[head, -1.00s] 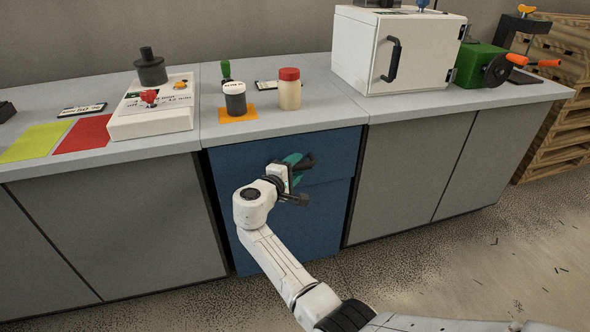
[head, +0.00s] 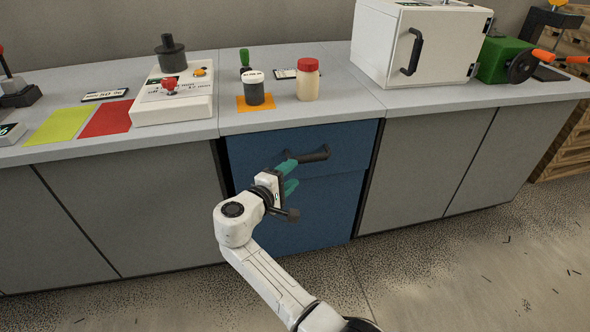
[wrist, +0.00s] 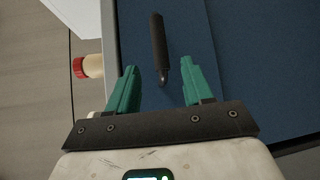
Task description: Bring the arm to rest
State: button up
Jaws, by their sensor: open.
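My gripper (head: 291,177) is in front of the blue drawer unit (head: 325,200) in the head view, its green fingers pointing toward the drawer front. The black drawer handle (head: 303,158) is just beyond the fingertips. In the wrist view the two green fingers (wrist: 158,88) are apart with nothing between them. The handle (wrist: 158,45) lies beyond them there, near the gap's line, and appears apart from the fingers. The blue drawer appears shut in the head view.
On the counter stand a jar with a red lid (head: 308,80), a dark canister with a white lid (head: 254,88) on an orange square, and a control box (head: 172,98). Floor is open at lower right.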

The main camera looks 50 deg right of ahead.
dwell(0.6)
jog(key=s+a+f+m+g+y, duration=0.25)
jog(key=s+f+y, duration=0.35)
jog(key=s+f, duration=0.75)
jog(key=s+a+f+m+y, duration=0.1)
jog(key=s+a+y, duration=0.45)
jog(key=s, duration=0.45)
jog(key=s+a+f+m+y, duration=0.1)
jog(key=s+a+y, duration=0.3)
jog(key=s+a, duration=0.45)
notch_tip(320, 180, up, 20)
jog(key=s+d+p, duration=0.1)
jog(key=p, duration=1.9)
jog(key=shift+s+r+t, duration=0.15)
jog(key=shift+s+t, duration=0.1)
jog(key=shift+t, duration=0.1)
jog(key=shift+y, duration=0.25)
